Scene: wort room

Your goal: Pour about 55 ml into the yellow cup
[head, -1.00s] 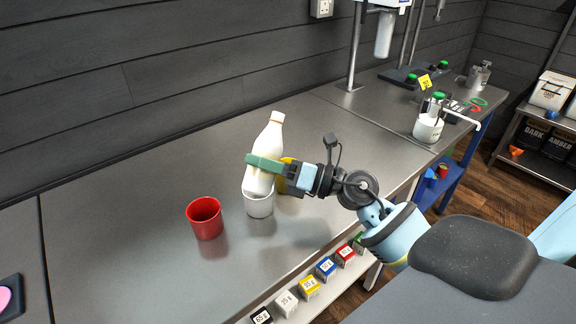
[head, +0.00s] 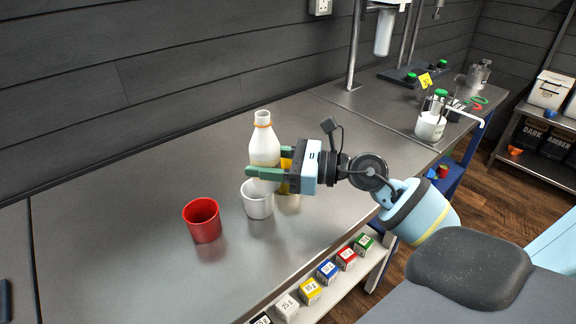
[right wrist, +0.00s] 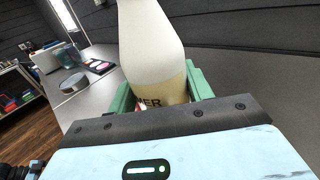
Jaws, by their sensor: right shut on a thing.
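A white bottle (head: 264,145) with an orange ring at its neck stands nearly upright in my right gripper (head: 262,172). Its green fingers are shut around the lower part of the bottle. In the right wrist view the bottle (right wrist: 150,45) shows a tan lower part with lettering, between the fingers. The yellow cup (head: 284,188) is mostly hidden behind my right gripper; only bits of yellow show. A white cup (head: 257,204) stands in front of the bottle and hides its base, so I cannot tell whether the bottle touches the bench. My left gripper is not in view.
A red cup (head: 202,222) stands left of the white cup on the steel bench (head: 120,220). Several coloured labelled blocks (head: 310,291) sit on a ledge along the front. A white jug (head: 430,126) stands at the far right. The bench's left part is clear.

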